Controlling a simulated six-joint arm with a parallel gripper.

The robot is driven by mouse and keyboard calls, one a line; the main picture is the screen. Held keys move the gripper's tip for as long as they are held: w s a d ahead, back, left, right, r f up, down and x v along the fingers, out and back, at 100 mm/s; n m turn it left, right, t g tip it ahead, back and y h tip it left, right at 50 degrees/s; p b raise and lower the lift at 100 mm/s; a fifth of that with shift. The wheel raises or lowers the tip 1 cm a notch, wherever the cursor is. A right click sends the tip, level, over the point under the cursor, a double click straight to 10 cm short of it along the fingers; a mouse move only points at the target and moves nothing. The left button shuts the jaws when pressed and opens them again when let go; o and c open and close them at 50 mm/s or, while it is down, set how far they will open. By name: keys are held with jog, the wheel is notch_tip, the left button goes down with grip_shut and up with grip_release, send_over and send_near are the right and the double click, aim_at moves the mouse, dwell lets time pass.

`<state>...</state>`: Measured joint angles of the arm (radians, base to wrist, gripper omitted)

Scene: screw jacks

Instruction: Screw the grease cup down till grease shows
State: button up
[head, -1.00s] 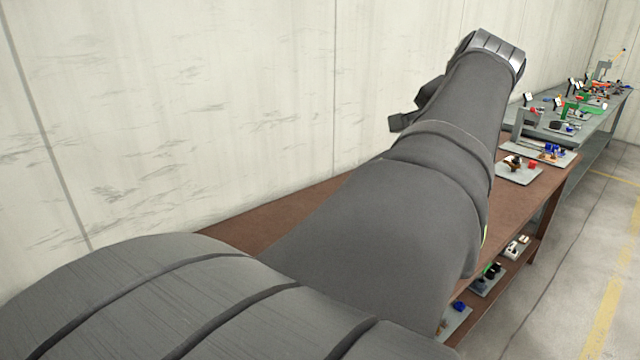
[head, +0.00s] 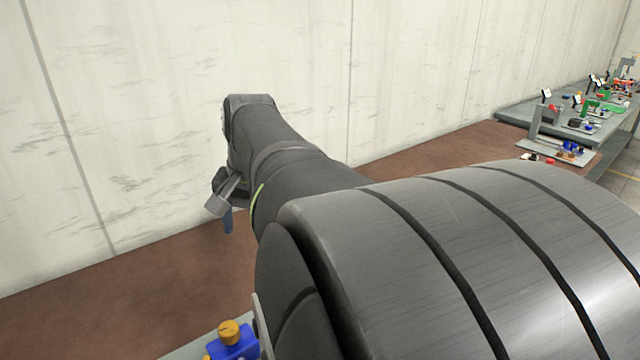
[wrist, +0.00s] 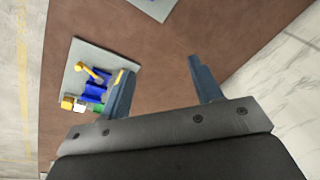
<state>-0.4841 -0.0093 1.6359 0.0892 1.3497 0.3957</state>
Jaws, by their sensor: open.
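A blue block (head: 236,346) with a round brass-coloured cap (head: 229,332) on top shows at the bottom edge of the head view; the cap looks like the grease cup. My arm hides what lies to its right. In the wrist view a grey plate (wrist: 100,56) carries a blue fixture (wrist: 95,93) with brass-coloured parts (wrist: 84,69), left of my gripper (wrist: 162,66). My gripper is open and empty, its two blue-grey fingers apart over bare brown bench. In the head view it hangs near the wall (head: 228,222), apart from the block. No grease can be made out.
Another grey plate (wrist: 155,8) is partly in view at the top. The brown bench (head: 110,270) is clear by the wall. Several fixtures stand on the far bench (head: 520,113).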

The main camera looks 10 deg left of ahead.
aim_at(229, 327)
jog(key=s+a+f+n+g+h, duration=0.1)
jog(key=s+a+f+n+h, duration=0.15)
jog(key=s+a, duration=0.35)
jog(key=shift+n+y, duration=0.35)
jog(key=f, duration=0.6)
jog(key=d+f, duration=0.1)
jog(key=f, duration=0.5)
jog(key=s+f, duration=0.1)
jog(key=f, duration=0.5)
jog(key=shift+s+d, duration=0.1)
jog(key=shift+d, duration=0.05)
jog(key=c, duration=1)
jog(key=m, duration=1.3)
jog(key=shift+r+m, duration=0.1)
jog(key=shift+m, duration=0.2)
